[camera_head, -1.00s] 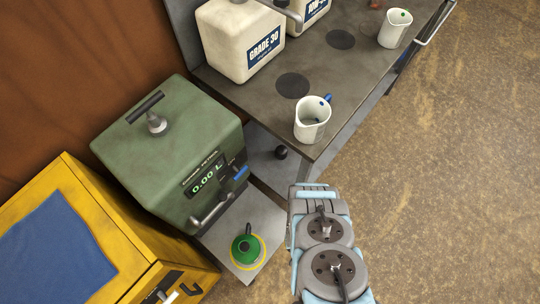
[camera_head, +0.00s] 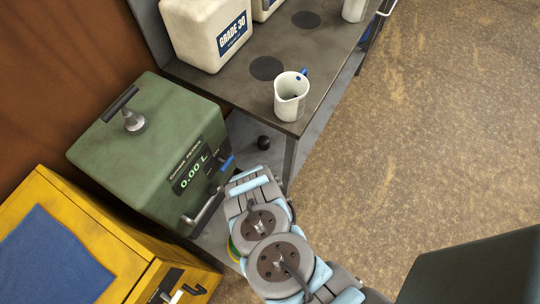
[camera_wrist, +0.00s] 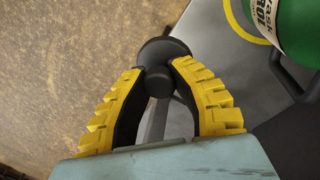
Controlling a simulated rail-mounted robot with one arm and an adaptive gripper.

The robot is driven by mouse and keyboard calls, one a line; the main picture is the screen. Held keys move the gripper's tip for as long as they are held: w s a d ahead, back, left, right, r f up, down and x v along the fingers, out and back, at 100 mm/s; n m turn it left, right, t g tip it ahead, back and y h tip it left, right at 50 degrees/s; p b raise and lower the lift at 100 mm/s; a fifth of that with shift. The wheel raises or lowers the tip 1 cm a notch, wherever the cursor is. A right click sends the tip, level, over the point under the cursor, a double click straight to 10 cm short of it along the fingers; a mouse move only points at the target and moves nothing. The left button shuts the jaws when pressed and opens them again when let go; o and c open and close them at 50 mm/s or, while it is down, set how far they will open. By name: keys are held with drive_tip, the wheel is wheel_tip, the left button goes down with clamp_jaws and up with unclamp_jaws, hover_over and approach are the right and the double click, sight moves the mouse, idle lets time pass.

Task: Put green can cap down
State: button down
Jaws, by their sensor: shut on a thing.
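My gripper (camera_wrist: 161,72) is shut on a small black cap (camera_wrist: 165,50), round-topped with a narrower lower part, between its yellow-ridged fingers in the wrist view. In the head view my arm covers nearly all of the can, and the fingers and the cap are hidden there.
The green fuel dispenser (camera_head: 130,140), reading 0.00 L, stands left of my arm, its nozzle close by. A yellow cabinet (camera_head: 120,255) is at lower left. The bench (camera_head: 225,85) holds a white jug (camera_head: 290,97) near its corner. Open floor (camera_head: 420,150) lies to the right.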

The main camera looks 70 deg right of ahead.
drive_tip(key=shift+w+d+f+b, duration=1)
drive_tip(key=shift+d+f+b, duration=0.15)
drive_tip(key=shift+b, duration=0.55)
drive_tip(key=shift+w+d+f+b, duration=0.95)
drive_tip(key=shift+d+f+b, duration=0.25)
drive_tip(key=shift+b, duration=0.45)
drive_tip(key=shift+w+d+f+b, duration=1)
drive_tip(key=shift+f+b, duration=0.25)
drive_tip(key=shift+b, duration=0.45)
drive_tip(key=shift+f, duration=0.1)
drive_tip(key=shift+w+d+f, duration=0.1)
drive_tip(key=shift+f, duration=0.25)
drive_tip(key=shift+d+f+b, duration=0.1)
drive_tip(key=shift+f+b, duration=0.75)
drive_tip(key=shift+f, duration=0.65)
drive_tip(key=shift+w, duration=0.1)
